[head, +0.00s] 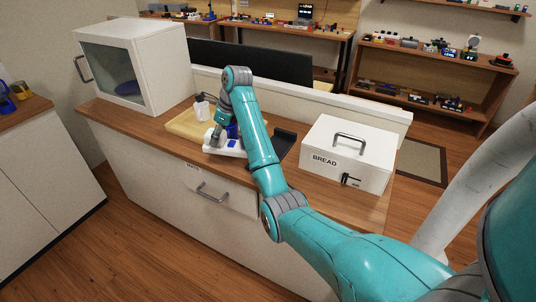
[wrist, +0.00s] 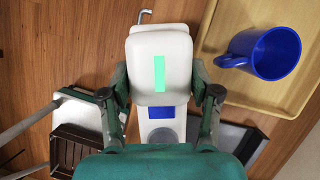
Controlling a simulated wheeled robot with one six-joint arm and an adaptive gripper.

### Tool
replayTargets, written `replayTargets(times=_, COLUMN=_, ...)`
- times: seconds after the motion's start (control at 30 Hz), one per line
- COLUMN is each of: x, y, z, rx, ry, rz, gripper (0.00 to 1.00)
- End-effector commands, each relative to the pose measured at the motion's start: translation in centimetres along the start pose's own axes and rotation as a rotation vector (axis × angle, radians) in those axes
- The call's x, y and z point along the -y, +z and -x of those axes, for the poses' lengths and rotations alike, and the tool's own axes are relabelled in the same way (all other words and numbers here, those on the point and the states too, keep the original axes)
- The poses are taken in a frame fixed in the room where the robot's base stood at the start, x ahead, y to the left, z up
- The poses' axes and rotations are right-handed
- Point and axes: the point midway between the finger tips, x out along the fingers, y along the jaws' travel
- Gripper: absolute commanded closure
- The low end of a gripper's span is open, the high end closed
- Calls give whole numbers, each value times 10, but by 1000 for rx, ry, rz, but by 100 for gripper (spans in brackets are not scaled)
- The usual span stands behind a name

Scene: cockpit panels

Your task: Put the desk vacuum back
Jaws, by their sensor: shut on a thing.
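My gripper (head: 218,141) is low over the front of the wooden counter, beside the tray. In the wrist view my gripper (wrist: 161,100) has a finger on each side of a white rounded body with a green strip, which I take to be the desk vacuum (wrist: 158,62). A white part with a blue patch and a grey disc (wrist: 161,124) shows below it, partly hidden by my gripper. In the head view the white and blue body (head: 225,149) is at the fingertips. I cannot tell whether it touches the counter.
A wooden tray (head: 186,125) holds a blue mug (wrist: 262,52) and a white bottle (head: 201,108). A dark flat holder (head: 286,141) and the BREAD box (head: 347,153) stand to the right. A white glass-fronted cabinet (head: 133,63) stands left. A drawer (head: 226,191) is in front.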

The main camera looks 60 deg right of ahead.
Motion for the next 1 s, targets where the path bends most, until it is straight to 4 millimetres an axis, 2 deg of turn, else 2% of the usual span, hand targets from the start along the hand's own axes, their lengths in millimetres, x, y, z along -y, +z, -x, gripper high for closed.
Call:
replayTargets(times=0.03, x=20, y=-18, z=17, rx=2, ry=-23, rz=-47, gripper=88)
replayTargets(times=0.2, x=63, y=-66, z=60, rx=3, ry=-74, rz=-173, gripper=88)
replayTargets(times=0.3, x=78, y=-86, z=77, rx=4, ry=-94, rz=-222, gripper=88)
replayTargets(times=0.43, x=88, y=-102, z=90, rx=4, ry=-109, rz=-261, gripper=88)
replayTargets(times=0.57, x=91, y=-110, z=88, rx=3, ry=-112, rz=-274, gripper=88)
replayTargets(times=0.83, x=91, y=-126, z=49, rx=2, ry=-110, rz=-273, gripper=88)
replayTargets(times=1.0, x=91, y=-131, z=33, rx=3, ry=-112, rz=-273, gripper=88)
